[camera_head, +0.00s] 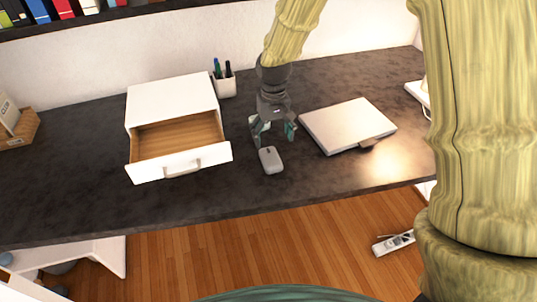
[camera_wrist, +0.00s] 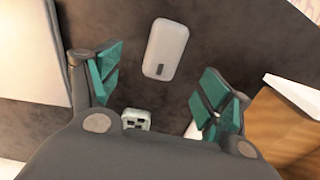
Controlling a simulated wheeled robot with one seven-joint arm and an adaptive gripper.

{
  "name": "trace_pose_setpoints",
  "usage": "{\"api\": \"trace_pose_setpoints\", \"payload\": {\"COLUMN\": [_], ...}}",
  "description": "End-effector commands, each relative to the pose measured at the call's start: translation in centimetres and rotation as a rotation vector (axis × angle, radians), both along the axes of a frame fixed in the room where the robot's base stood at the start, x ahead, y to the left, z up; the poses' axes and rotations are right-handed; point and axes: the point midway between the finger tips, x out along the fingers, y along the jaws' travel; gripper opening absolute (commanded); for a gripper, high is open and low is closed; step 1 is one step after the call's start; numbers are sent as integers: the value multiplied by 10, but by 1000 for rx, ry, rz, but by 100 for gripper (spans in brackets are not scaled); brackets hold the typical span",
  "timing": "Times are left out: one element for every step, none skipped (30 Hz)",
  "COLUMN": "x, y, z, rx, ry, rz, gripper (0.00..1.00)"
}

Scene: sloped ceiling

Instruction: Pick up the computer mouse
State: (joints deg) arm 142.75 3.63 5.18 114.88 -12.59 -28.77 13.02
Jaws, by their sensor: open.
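A white drawer box (camera_head: 172,101) with its drawer pulled out stands left of the gripper. A closed laptop (camera_head: 346,124) lies to the right. A pen cup (camera_head: 225,86) stands behind. A small pale object with dark slots (camera_wrist: 135,118) is partly hidden by my gripper. Desk in front of the mouse is clear.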

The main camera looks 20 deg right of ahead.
Motion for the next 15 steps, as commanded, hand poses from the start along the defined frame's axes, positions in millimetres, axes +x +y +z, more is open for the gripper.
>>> {"api": "trace_pose_setpoints", "payload": {"x": [0, 0, 1, 1, 1, 2, 2, 2, 2, 2, 2, 2, 2, 2, 2], "y": [3, 4, 6, 7, 7, 8, 8, 9, 9, 9, 8, 8, 8, 8, 8], "z": [-6, -11, -16, -20, -24, -29, -32, -35, -38, -40, -42, -44, -45, -45, -46], "rx": [0, 0, 0, 0, 0, 0, 0, -1, 0, 0, 0, 0, 0, 0, 0], "ry": [2, 2, 3, 3, 2, 2, 2, 1, 1, 1, 0, -1, -1, -1, -1], "rz": [4, 6, 9, 10, 12, 13, 13, 13, 13, 13, 13, 12, 12, 12, 12], "gripper": [79, 79, 79, 79, 79, 79, 79, 79, 79, 79, 79, 79, 79, 79, 79]}}
